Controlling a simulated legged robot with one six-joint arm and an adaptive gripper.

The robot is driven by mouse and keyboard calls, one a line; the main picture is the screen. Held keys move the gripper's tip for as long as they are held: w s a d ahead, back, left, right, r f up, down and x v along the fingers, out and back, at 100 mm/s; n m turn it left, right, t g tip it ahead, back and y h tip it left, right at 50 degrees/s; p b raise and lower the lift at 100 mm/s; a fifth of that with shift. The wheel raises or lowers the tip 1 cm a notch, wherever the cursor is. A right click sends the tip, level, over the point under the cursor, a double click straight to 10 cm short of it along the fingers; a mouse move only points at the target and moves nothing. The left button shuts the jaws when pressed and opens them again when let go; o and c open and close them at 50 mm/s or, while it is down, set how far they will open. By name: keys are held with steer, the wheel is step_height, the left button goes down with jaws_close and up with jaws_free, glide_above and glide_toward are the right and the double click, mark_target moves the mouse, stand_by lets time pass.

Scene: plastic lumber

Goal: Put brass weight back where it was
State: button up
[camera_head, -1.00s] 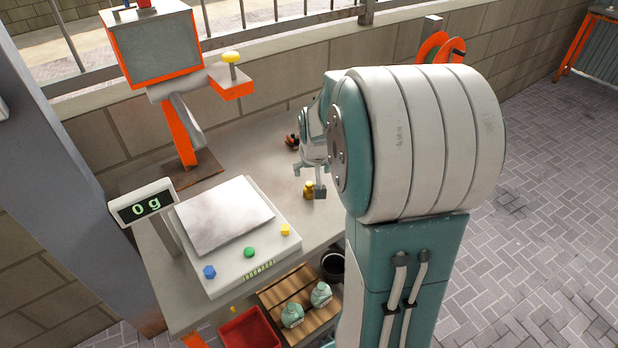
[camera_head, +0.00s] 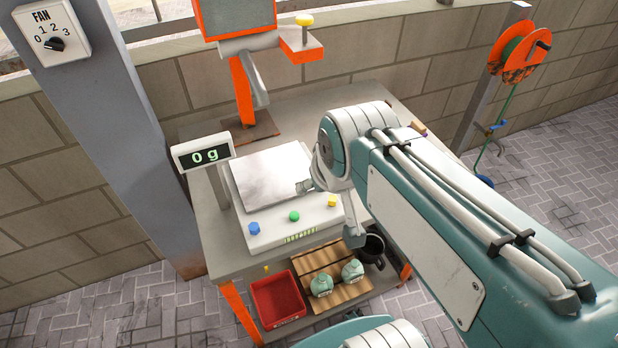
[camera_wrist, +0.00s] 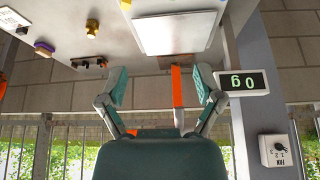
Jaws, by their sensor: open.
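The brass weight (camera_wrist: 92,28) stands on the grey table top (camera_wrist: 115,45) in the wrist view, which shows the scene upside down. It is apart from the scale and outside my jaws. In the head view my arm hides it. My gripper (camera_wrist: 160,90) is open and empty, its two fingers spread wide. In the head view my gripper (camera_head: 328,208) is partly hidden by my arm and is over the right side of the scale. The scale (camera_head: 292,228) has a bare metal plate (camera_head: 262,178), and its display (camera_head: 203,152) reads 0 g.
An orange-framed machine (camera_head: 243,85) stands at the table's back. A purple-topped block (camera_wrist: 44,48) and small dark items (camera_wrist: 88,64) lie on the table. Below are a red tray (camera_head: 278,300), a slatted wooden board (camera_head: 335,272) with two greenish jugs, and a black pot (camera_head: 374,247).

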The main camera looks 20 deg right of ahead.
steer(key=shift+n, duration=0.4)
steer(key=s, duration=0.1)
steer(key=s+a, duration=0.2)
steer(key=shift+s+r, duration=0.1)
steer(key=shift+s, duration=0.3)
stand_by(0.6)
